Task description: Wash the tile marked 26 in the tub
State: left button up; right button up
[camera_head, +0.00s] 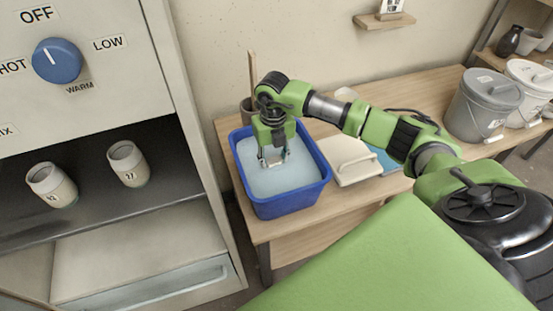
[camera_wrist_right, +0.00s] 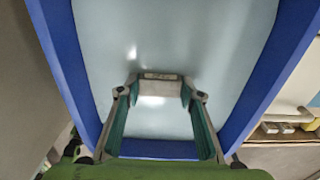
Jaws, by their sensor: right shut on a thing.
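The blue tub (camera_head: 292,204) stands on the wooden table and holds pale, bluish water (camera_head: 262,182). My right gripper (camera_head: 272,160) points down inside the tub, its fingertips at or near the water surface. In the right wrist view the blue rim (camera_wrist_right: 262,90) surrounds it on several sides. The gripper (camera_wrist_right: 160,92) is shut on a thin, pale grey tile (camera_wrist_right: 160,76), seen nearly edge-on between the fingertips. Its mark cannot be read, and I cannot tell how far it is in the water. My left gripper is not in view.
Grey (camera_head: 483,105) and white (camera_head: 528,80) buckets stand at the right. A kiln-like cabinet (camera_head: 100,80) with two jars inside is left.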

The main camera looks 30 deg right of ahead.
jog(key=shift+d, duration=1.15)
jog(key=shift+a, duration=0.1)
jog(key=shift+a, duration=1.15)
jog(key=shift+d, duration=0.1)
jog(key=shift+d, duration=1.15)
jog(key=shift+a, duration=1.25)
